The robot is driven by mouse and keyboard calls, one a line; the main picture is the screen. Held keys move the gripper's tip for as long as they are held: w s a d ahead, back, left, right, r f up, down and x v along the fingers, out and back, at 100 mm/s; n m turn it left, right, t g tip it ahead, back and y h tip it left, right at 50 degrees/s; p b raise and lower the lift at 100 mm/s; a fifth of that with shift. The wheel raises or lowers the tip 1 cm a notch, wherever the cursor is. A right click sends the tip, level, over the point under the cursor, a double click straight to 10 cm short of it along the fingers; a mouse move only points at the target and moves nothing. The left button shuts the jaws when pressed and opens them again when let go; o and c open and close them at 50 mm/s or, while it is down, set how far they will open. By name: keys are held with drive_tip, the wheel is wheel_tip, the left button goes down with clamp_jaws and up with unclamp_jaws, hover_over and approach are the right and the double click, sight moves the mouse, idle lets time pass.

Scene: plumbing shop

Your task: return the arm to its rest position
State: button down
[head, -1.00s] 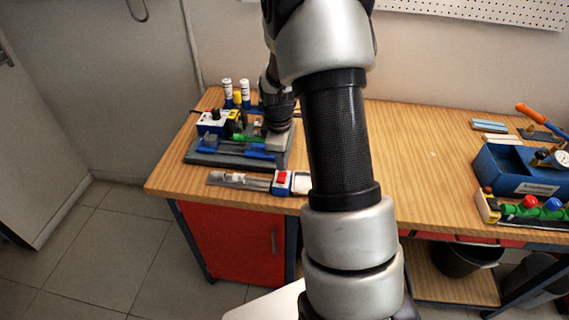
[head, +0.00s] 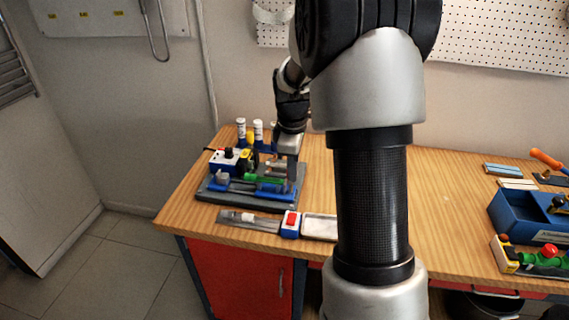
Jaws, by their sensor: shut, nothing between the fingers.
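My arm rises through the middle of the head view and bends over toward the left part of the workbench. My gripper (head: 292,178) hangs down over the right end of a grey fixture tray (head: 222,200). Its fingers are shut and hold nothing. Its tips show close to the tray's blue parts in the picture; whether they touch cannot be told. The arm's thick black and silver links hide the middle of the bench.
The wooden workbench (head: 455,215) holds a strip with a red-buttoned switch box (head: 291,224) in front of the tray. White-capped bottles (head: 241,131) stand behind it. A blue toolbox (head: 520,220) and valve pieces (head: 545,257) are at right. A pegboard (head: 480,40) is behind.

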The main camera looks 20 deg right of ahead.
drive_tip(key=shift+r, duration=0.1)
drive_tip(key=s+a+r+m+t, duration=0.3)
drive_tip(key=s+a+r+m, duration=0.6)
drive_tip(key=s+r, duration=0.65)
drive_tip(key=s+a+m+t, duration=0.1)
drive_tip(key=s+a, duration=0.3)
drive_tip(key=s, duration=0.4)
drive_tip(key=shift+s+f+m+y, duration=0.3)
drive_tip(key=shift+s+m+y, duration=0.1)
drive_tip(key=shift+m, duration=0.2)
drive_tip(key=shift+d, duration=0.1)
